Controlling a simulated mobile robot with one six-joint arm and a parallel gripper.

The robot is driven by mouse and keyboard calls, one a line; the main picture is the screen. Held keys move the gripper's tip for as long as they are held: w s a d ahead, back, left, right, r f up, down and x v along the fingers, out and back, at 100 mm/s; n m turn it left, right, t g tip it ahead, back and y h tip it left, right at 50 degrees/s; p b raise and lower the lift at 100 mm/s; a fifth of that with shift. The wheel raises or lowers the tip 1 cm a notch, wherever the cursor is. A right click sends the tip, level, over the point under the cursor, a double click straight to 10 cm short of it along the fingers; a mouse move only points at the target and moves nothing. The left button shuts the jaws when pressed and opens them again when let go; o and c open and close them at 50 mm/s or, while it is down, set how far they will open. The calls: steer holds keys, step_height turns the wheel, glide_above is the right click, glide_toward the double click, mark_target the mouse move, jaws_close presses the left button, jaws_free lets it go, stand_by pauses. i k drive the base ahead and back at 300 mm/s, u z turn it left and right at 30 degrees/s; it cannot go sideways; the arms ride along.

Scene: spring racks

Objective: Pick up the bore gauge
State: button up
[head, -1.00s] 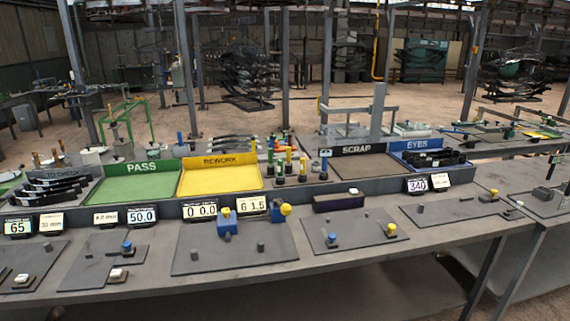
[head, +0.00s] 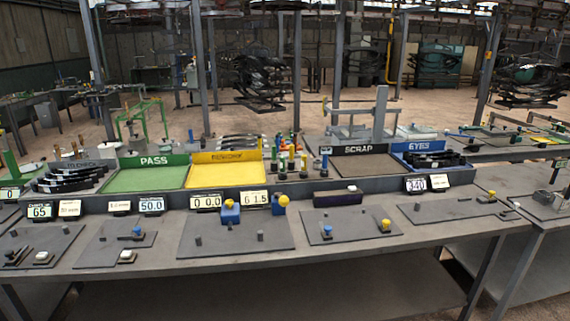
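No single object can be surely told as the bore gauge in the head view. Several small upright tools with coloured handles (head: 291,163), in green, yellow, red and blue, stand at the back of the bench between the yellow REWORK tray (head: 228,176) and the SCRAP tray (head: 366,168). One with a blue top (head: 324,163) stands slightly apart, at the left edge of the SCRAP tray. They are too small to tell which is a gauge. My gripper is not in view.
The long grey bench (head: 350,258) crosses the view, with flat dark plates bearing small posts and knobs along its front. A green PASS tray (head: 145,179) and a blue EYES tray (head: 421,148) flank the middle. Number displays (head: 205,203) stand along the bench. A dark box (head: 338,197) lies mid-bench.

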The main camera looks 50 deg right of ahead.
mark_target(325, 151)
steer(key=i, duration=1.6)
steer(key=u, duration=0.55)
